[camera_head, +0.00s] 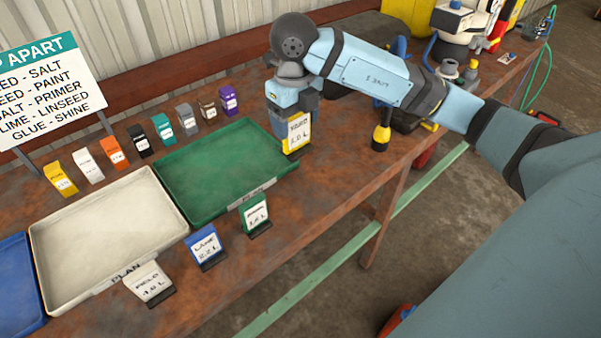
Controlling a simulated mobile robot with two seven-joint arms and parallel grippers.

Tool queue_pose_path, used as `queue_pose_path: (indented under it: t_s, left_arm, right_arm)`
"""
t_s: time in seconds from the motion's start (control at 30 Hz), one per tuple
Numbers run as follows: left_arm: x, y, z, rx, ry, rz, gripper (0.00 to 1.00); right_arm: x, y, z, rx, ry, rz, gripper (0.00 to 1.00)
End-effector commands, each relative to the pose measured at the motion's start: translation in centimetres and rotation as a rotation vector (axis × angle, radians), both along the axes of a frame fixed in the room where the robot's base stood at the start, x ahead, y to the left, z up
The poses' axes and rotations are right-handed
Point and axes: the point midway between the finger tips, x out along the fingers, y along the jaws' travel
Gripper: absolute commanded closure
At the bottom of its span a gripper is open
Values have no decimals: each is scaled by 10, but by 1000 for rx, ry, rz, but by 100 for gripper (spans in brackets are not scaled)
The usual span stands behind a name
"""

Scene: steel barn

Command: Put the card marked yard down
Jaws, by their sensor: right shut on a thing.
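The yellow-edged card marked yard (298,133) is upright at the right end of the green tray (245,200). My right gripper (286,117) is shut on it from behind and above, and its fingers are partly hidden by the card. I cannot tell whether the card's foot touches the bench. Three other cards stand along the front edge: a white one marked field (150,282), a blue one marked lane (207,247) and a green one (256,214) with a small, unclear word. My left gripper is not in view.
A cream tray (38,262) and a blue tray (15,290) lie left of the green one. Several small coloured packets (163,127) line the back. A keep-apart sign (45,90) stands at left. A yellow-and-black object (381,138) stands right; bare bench (335,165) lies before it.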

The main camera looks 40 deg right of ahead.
Motion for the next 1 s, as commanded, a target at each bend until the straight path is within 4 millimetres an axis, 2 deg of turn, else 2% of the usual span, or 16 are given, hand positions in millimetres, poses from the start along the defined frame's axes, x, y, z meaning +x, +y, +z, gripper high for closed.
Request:
queue_pose_path:
  t_s: [0.03,0.1,0.3,0.4,0.67,0.9,1.0]
  left_arm:
    - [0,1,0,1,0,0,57]
    - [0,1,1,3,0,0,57]
    - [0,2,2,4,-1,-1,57]
    - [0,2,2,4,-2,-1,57]
    - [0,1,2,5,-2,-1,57]
    - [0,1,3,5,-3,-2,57]
    - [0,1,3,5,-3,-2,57]
  right_arm:
    - [-1,0,-16,-1,7,-2,57]
    - [-1,0,-35,-2,7,-1,57]
    - [-1,0,-87,-1,5,-1,57]
    - [-1,0,-107,-1,4,-2,57]
    - [0,0,-129,0,1,-1,57]
    - [0,0,-162,-1,2,-1,57]
    - [0,0,-168,-1,0,0,57]
